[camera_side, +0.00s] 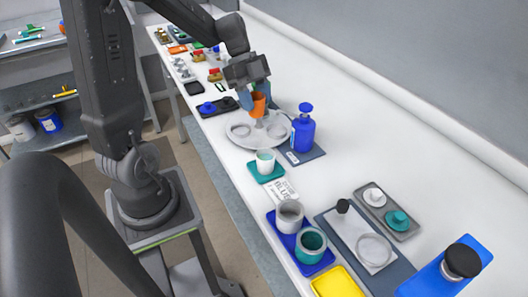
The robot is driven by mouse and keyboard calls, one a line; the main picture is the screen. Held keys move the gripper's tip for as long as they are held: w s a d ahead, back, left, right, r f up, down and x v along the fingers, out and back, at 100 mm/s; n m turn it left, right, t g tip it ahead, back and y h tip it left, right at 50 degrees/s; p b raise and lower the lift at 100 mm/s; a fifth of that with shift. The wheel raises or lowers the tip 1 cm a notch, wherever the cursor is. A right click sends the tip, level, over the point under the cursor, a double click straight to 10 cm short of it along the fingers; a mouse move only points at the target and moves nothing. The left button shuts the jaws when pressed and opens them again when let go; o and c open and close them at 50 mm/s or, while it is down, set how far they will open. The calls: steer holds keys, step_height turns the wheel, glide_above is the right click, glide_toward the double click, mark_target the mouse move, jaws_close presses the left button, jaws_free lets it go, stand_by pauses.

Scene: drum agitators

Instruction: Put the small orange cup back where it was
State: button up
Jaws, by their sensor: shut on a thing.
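The small orange cup (258,104) is held by my gripper (254,90), which is shut on it. The cup is upright, over or near a round light-grey plate (252,143) with ring-shaped marks or recesses. A small pale piece shows just below the cup. I cannot tell whether the cup touches it. The fingertips are small and partly hidden by the gripper body.
A blue bottle (303,130) stands on a dark mat just right of the plate. A white cup (265,161) on a teal tray is in front. Grey and teal cups sit on a blue tray (320,268) nearer. Small items line the table's far end.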

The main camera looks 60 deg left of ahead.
step_height(320, 180, up, 5)
steer(key=shift+a+r, duration=0.15)
steer(key=shift+r, duration=0.05)
steer(key=s+a+n+t, duration=0.1)
steer(key=s+a+n, duration=0.15)
steer(key=a, duration=0.25)
steer(key=f, duration=0.8)
steer(key=shift+s+d+f, duration=0.1)
steer(key=shift+d+f, duration=0.15)
steer(key=shift+f, duration=2.45)
steer(key=shift+f, duration=0.1)
steer(key=o, duration=0.6)
